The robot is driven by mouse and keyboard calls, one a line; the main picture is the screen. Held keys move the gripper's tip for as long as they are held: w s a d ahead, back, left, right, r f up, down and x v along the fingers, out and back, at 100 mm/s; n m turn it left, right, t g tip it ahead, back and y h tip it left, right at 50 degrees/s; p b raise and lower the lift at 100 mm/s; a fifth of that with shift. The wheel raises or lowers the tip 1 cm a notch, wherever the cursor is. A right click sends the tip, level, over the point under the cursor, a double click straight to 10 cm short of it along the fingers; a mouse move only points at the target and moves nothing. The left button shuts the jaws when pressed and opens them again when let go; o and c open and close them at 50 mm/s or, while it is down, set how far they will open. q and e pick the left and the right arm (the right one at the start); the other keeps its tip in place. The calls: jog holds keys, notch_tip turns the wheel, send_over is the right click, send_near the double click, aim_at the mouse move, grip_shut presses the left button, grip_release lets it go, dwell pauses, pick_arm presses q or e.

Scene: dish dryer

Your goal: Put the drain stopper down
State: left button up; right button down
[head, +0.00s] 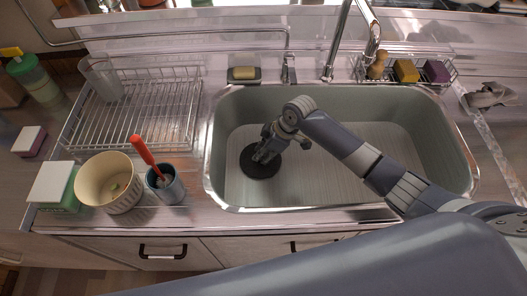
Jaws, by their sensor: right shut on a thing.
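The drain stopper (256,166) looks like a dark round disc in the left part of the grey sink basin (345,165), low at the sink floor. My right arm reaches into the basin from the right. My right gripper (264,156) points down at the stopper and is shut on it; the fingers partly cover the disc. I cannot tell whether the disc rests flat on the sink floor or is just above it. My left gripper is not in view.
A wire dish rack (150,112) with a clear cup (103,80) stands left of the sink. A cream pot (108,181) and a grey cup with a red-handled brush (165,185) stand near the front left. A faucet (333,50) rises behind. The basin's right half has free floor.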

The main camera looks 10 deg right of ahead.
jog(key=shift+f, duration=0.3)
jog(key=c, duration=1.4)
grip_release()
jog(key=shift+c, duration=0.2)
jog(key=shift+r, duration=0.55)
jog(key=v, duration=1.1)
jog(key=shift+d+r+p, duration=0.2)
jog(key=shift+r+p, duration=0.1)
jog(key=shift+p, duration=0.15)
